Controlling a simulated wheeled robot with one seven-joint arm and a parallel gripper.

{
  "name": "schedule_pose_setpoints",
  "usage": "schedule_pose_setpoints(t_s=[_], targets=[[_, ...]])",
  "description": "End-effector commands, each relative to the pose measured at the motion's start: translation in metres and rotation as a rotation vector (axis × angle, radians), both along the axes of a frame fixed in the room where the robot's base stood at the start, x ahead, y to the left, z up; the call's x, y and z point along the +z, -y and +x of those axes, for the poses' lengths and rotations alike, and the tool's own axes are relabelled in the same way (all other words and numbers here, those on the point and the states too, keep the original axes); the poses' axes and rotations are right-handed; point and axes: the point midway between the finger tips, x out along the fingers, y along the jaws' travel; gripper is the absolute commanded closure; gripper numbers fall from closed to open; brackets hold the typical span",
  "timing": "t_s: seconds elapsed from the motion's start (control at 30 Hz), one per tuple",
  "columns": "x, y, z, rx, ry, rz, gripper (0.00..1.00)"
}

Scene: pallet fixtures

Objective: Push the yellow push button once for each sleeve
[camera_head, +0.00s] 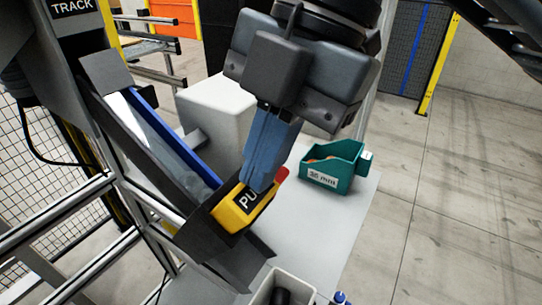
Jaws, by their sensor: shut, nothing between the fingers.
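The yellow push button box (229,217) has a black label with white letters, partly covered by my fingers. A red part (282,174) shows at its right end, and the rest of that end is hidden behind the fingers. My gripper (256,188) is shut and empty, pointing down with its tips over the yellow box. I cannot tell whether the tips touch it.
A grey table (315,222) carries the box and bin. A sloping chute (160,140) with a blue edge runs down at the left. A white block (213,105) stands behind. A light container (283,284) with a dark item is at the front. Open floor lies to the right.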

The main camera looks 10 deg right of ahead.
Motion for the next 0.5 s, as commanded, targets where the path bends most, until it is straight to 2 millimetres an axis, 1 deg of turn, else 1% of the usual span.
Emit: schedule_pose_setpoints(t_s=[0.03, 0.2, 0.33, 0.5], targets=[[-0.013, -0.003, 0.002, 0.001, 0.000, -0.001, 1.00], [-0.028, -0.012, 0.009, 0.000, 0.000, -0.001, 1.00], [-0.034, -0.016, 0.012, 0.002, 0.000, -0.002, 1.00], [-0.036, -0.018, 0.013, 0.002, -0.001, -0.001, 1.00]])
